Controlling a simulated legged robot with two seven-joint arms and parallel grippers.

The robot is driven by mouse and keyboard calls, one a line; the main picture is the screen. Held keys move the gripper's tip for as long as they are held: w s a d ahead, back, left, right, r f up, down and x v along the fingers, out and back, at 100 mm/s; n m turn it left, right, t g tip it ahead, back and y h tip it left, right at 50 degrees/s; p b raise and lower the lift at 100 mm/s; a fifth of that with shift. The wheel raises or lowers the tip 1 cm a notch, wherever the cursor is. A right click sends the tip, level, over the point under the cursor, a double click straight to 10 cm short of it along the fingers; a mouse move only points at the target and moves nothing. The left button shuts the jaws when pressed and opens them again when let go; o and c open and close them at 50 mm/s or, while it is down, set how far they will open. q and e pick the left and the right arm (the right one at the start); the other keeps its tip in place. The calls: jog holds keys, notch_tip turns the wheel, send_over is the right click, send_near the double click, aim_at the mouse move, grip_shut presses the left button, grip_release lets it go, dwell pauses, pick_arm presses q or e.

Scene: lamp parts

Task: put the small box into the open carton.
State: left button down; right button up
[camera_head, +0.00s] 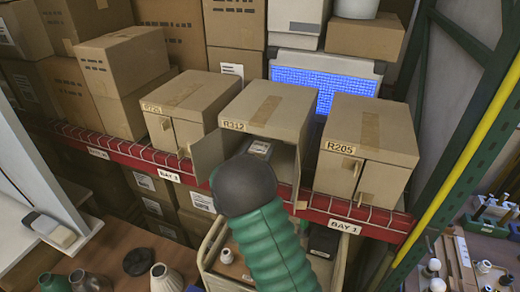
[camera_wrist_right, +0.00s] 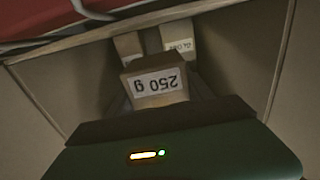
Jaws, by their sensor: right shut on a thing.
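The open carton, marked R312 (camera_head: 270,108), stands in the middle of the shelf with its front open and a flap swung out to the left. My right arm (camera_head: 270,245) reaches up to its opening, its dark wrist hiding most of the gripper. In the right wrist view, my right gripper (camera_wrist_right: 158,100) is at the carton's mouth, shut on a small box (camera_wrist_right: 155,82) labelled "250 g". Its fingers are hard to make out. Two more labelled boxes (camera_wrist_right: 130,45) (camera_wrist_right: 179,47) stand deeper inside. My left gripper is out of view.
Closed cartons R205 (camera_head: 368,135) and another (camera_head: 186,105) flank the open one closely. A red shelf beam (camera_head: 125,157) runs below. A cart (camera_head: 215,245) stands under it. A green upright (camera_head: 455,120) rises at right.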

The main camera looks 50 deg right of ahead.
jog(key=shift+w+d+f, duration=0.1)
jog(key=shift+w+d, duration=0.5)
jog(key=shift+w, duration=0.05)
jog(key=f+p, duration=0.2)
jog(key=shift+d+f, duration=0.3)
jog(key=shift+s+f, duration=0.2)
jog(key=shift+f, duration=0.15)
jog(key=shift+s+a, duration=0.2)
jog(key=shift+w+a+f, duration=0.1)
jog(key=shift+a+f, duration=0.05)
jog(key=shift+f, duration=0.1)
jog(key=o, duration=1.6)
jog(key=shift+w, duration=0.15)
jog(key=shift+o, duration=0.2)
